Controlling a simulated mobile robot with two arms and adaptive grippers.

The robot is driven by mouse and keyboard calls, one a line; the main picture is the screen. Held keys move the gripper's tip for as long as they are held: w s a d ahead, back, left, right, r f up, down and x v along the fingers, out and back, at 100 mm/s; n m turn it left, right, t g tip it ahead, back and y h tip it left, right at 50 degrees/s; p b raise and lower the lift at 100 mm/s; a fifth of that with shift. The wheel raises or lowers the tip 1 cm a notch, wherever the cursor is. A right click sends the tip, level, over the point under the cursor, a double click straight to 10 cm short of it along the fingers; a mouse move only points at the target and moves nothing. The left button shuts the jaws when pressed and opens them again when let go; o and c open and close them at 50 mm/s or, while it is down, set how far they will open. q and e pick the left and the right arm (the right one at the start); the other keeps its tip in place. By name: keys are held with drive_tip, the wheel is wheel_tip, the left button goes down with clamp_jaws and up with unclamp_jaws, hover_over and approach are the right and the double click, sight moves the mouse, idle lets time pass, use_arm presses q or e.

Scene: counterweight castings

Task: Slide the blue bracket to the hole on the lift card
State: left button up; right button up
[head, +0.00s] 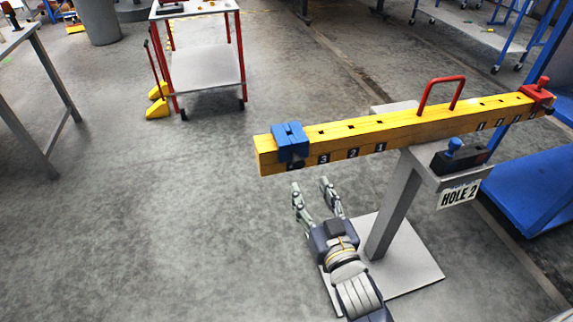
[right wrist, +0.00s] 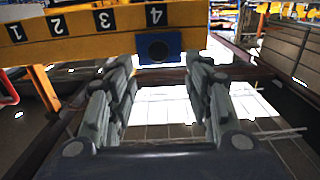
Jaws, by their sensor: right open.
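The blue bracket (head: 290,142) sits around the yellow beam (head: 400,127) near its left end, left of the printed 3, 2 and 1. In the right wrist view the bracket (right wrist: 158,47) is just beyond my fingers, beside the number 4. The lift card (head: 459,194) reads HOLE 2 and hangs on the stand. My right gripper (head: 311,187) is open and empty, below and a little right of the bracket, apart from it. In the right wrist view its two fingers (right wrist: 166,85) are spread. My left gripper is not in view.
A red bracket (head: 536,93) is at the beam's right end, and a red handle (head: 441,95) rises from the top. A grey stand (head: 392,205) carries the beam. A red-framed cart (head: 203,66) stands behind.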

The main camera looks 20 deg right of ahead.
sight(300, 165)
drive_tip(key=w+b, duration=0.2)
drive_tip(key=w, duration=0.8)
drive_tip(key=shift+w+a+r, duration=0.1)
drive_tip(key=shift+w+r, duration=0.05)
drive_tip(key=shift+w, duration=0.25)
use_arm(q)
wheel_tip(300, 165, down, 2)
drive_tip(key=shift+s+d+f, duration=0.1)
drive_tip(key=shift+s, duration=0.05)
use_arm(e)
clamp_jaws()
